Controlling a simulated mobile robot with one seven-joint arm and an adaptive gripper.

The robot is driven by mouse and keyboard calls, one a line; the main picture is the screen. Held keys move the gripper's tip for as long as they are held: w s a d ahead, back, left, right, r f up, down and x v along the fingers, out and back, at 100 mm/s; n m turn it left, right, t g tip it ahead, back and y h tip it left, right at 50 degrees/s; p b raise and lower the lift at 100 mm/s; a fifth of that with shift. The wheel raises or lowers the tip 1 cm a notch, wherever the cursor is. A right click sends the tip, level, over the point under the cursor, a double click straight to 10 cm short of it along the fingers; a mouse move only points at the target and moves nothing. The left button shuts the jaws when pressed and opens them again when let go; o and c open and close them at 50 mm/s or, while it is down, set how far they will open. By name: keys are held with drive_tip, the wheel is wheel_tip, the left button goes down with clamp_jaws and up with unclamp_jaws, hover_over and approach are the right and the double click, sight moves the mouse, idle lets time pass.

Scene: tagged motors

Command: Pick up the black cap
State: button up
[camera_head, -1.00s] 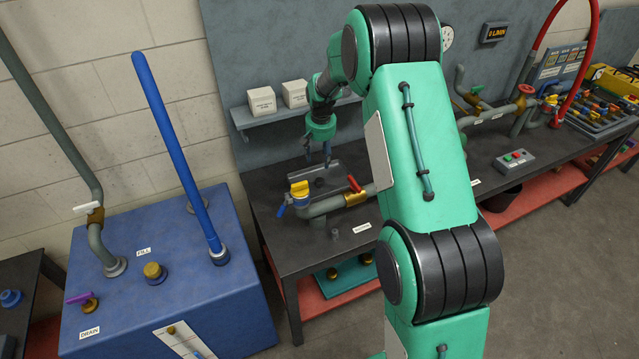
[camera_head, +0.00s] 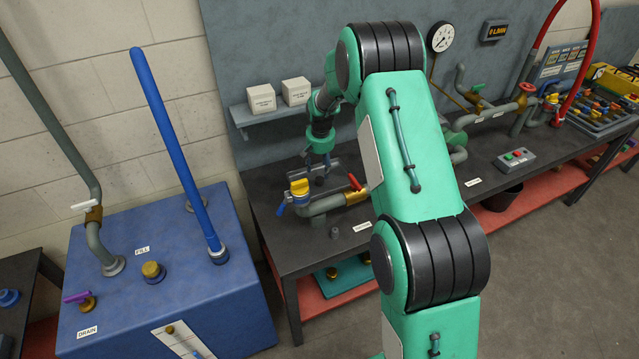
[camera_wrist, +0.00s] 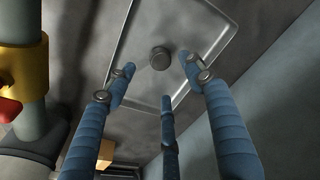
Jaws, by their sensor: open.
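The black cap (camera_wrist: 159,58) is a small dark round piece lying in a shallow grey tray (camera_wrist: 122,45) in the wrist view. In the head view the tray (camera_head: 335,166) is on the dark bench near the wall, and the cap in it is hard to make out behind my fingers. My gripper (camera_wrist: 155,68) is open and empty, its blue fingers spread to either side of the cap and pointing down at it. A third, darker finger-like part shows below the cap in the wrist view. In the head view my gripper (camera_head: 318,180) is low over the tray.
A shelf (camera_head: 268,115) with two white boxes is on the wall behind. A blue tank (camera_head: 165,270) stands to the left.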

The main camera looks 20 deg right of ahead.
sight(320, 179)
drive_tip(key=shift+w+f, duration=0.15)
drive_tip(key=shift+f, duration=0.55)
drive_tip(key=shift+f, duration=0.1)
drive_tip(key=shift+w+d+f+b, duration=0.15)
drive_tip(key=shift+f+b, duration=0.15)
drive_tip(key=shift+f, duration=0.55)
drive_tip(key=shift+w+f+b, duration=0.15)
drive_tip(key=shift+f+b, duration=0.1)
drive_tip(key=shift+f, duration=0.55)
drive_tip(key=shift+w+d+f+b, duration=0.15)
drive_tip(key=shift+f+b, duration=0.15)
drive_tip(key=shift+f, duration=0.55)
drive_tip(key=shift+a, duration=0.1)
drive_tip(key=c, duration=0.8)
